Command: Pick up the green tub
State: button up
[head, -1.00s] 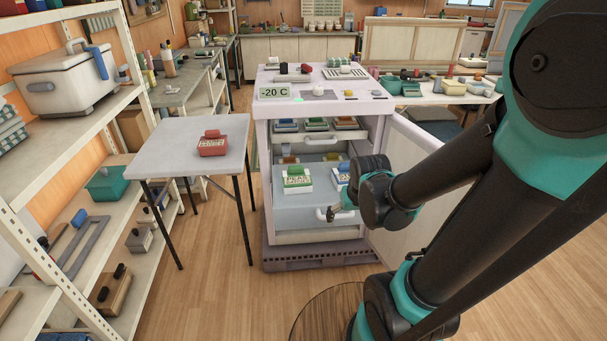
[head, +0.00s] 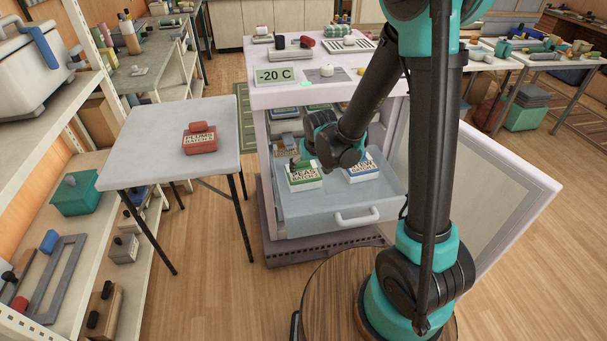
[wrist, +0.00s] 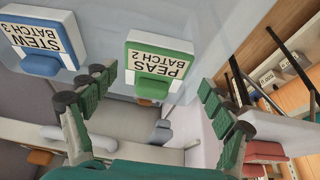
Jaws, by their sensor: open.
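The green tub (head: 304,178), labelled PEAS BATCH 2, sits in the pulled-out drawer (head: 290,215) of the freezer, at the drawer's left. In the wrist view the green tub (wrist: 160,62) lies ahead, between the two fingers, with its green handle toward me. My gripper (wrist: 158,100) is open and empty, with a finger on either side of the handle's line. In the head view my gripper (head: 300,160) is just above and behind the green tub, and my wrist hides part of the drawer. I cannot tell whether the fingers touch it.
A blue tub (head: 360,170), STEW BATCH 3, stands right of the green one in the drawer. A red tub (head: 200,138) is on the side table (head: 145,165) at the left. The open freezer door (head: 480,200) stands to the right. More tubs sit in the drawers above.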

send_over(305, 177)
jog(key=w, duration=0.2)
jog(key=shift+s+a, duration=0.15)
jog(key=shift+a, duration=0.1)
jog(key=shift+x, duration=2.6)
jog(key=shift+a+r, duration=0.1)
jog(key=c, duration=1.5)
jog(key=shift+r, duration=0.65)
jog(key=s, duration=0.1)
jog(key=s+d, duration=0.1)
jog(key=s, duration=0.1)
jog(key=shift+s+d, duration=0.15)
jog(key=shift+s, duration=0.1)
notch_tip(305, 177, up, 14)
jog(key=shift+f, duration=0.15)
